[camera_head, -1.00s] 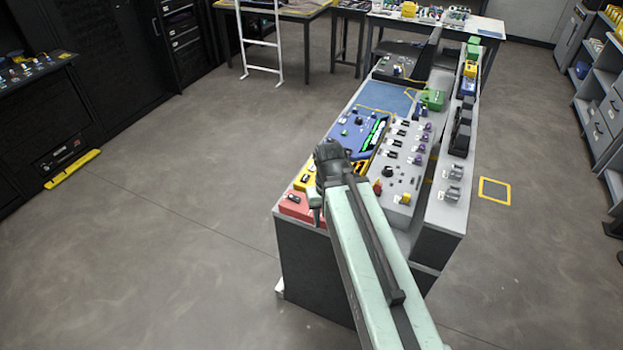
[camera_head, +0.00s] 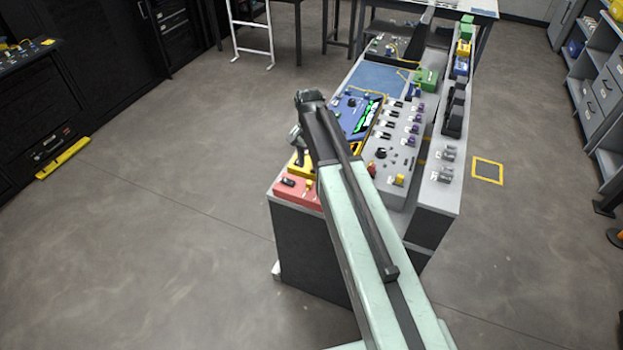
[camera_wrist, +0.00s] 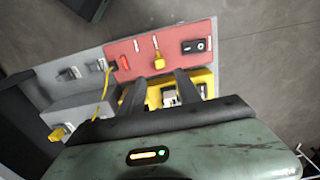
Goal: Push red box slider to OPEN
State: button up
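The red box (camera_head: 304,196) sits at the near left corner of the bench, with a small black switch or slider (camera_head: 288,182) on top. In the wrist view, the red box (camera_wrist: 150,44) shows a black slider-like control (camera_wrist: 193,45) at its right side, a yellow plug (camera_wrist: 158,60) in the middle and a red piece at its left edge. Its small labels are unreadable. My gripper (camera_wrist: 159,85) has its two dark fingers apart with nothing seen held between them. The fingers lie over the yellow box, apart from the black control. In the head view my gripper (camera_head: 298,145) is above the bench's left edge.
The yellow box (camera_wrist: 208,76) adjoins the red box. A blue panel (camera_head: 349,115) with a green display lies behind, and a grey panel (camera_head: 395,150) with knobs and switches stands to the right. A yellow cable (camera_wrist: 104,90) runs beside the left finger. Open floor lies left.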

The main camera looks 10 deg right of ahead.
aim_at(309, 182)
notch_tip(309, 182, down, 8)
jog(key=b, duration=0.7)
jog(key=shift+b, duration=0.35)
jog(key=shift+r, duration=0.15)
grip_shut()
dwell(0.5)
